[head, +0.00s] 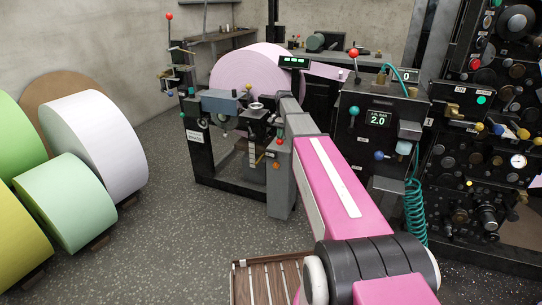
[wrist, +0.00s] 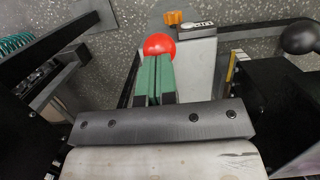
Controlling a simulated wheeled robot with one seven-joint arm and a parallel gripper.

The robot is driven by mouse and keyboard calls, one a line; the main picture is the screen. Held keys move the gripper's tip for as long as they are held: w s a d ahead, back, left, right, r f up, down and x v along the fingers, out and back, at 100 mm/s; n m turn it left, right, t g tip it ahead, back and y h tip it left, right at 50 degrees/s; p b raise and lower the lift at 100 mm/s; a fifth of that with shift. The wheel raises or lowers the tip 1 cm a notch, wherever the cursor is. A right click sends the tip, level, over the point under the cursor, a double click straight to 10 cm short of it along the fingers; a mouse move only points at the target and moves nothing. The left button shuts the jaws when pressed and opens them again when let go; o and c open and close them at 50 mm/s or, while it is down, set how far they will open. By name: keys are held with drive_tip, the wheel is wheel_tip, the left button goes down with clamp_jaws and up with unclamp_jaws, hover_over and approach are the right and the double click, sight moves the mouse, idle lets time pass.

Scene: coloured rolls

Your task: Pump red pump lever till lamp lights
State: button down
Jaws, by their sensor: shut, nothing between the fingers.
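In the wrist view, a red ball (wrist: 159,45) lies just beyond my gripper (wrist: 156,62). The gripper's green-padded fingers are shut together and empty; they partly cover the ball, and I cannot tell whether they touch it. Which red knob in the head view this is, I cannot tell. A round green light (head: 481,99) shows on the right panel; I cannot tell whether it is the task's lamp.
Another red-topped lever (head: 169,15) stands at the left of the machine holding a pink roll (head: 250,72). Large white (head: 95,145) and green rolls stand at left. Beside the wrist view's ball are an orange knob (wrist: 174,17) and a grey surface. Speckled floor (head: 185,240) is clear between.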

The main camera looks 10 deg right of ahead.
sight(280, 143)
drive_tip(key=shift+s+a+f, duration=0.1)
drive_tip(key=shift+s+f, duration=0.05)
drive_tip(key=shift+f, duration=0.7)
drive_tip(key=shift+s+a+f, duration=0.1)
drive_tip(key=shift+s+f, duration=0.05)
drive_tip(key=shift+f, duration=0.7)
drive_tip(key=shift+s+a+f, duration=0.1)
drive_tip(key=shift+s+f, duration=0.05)
drive_tip(key=shift+f, duration=0.7)
drive_tip(key=shift+r, duration=0.2)
drive_tip(key=shift+w+d+r, duration=0.15)
drive_tip(key=shift+w+r, duration=0.05)
drive_tip(key=shift+r, duration=1.05)
drive_tip(key=shift+w+d+r, duration=0.1)
drive_tip(key=shift+w+r, duration=0.1)
drive_tip(key=shift+r, duration=1.05)
drive_tip(key=shift+w+d+r, duration=0.15)
drive_tip(key=shift+w+r, duration=0.05)
drive_tip(key=shift+r, duration=1.05)
wheel_tip(280, 143, up, 7)
drive_tip(key=shift+w+d, duration=0.25)
drive_tip(key=shift+w, duration=0.2)
drive_tip(key=shift+f, duration=0.1)
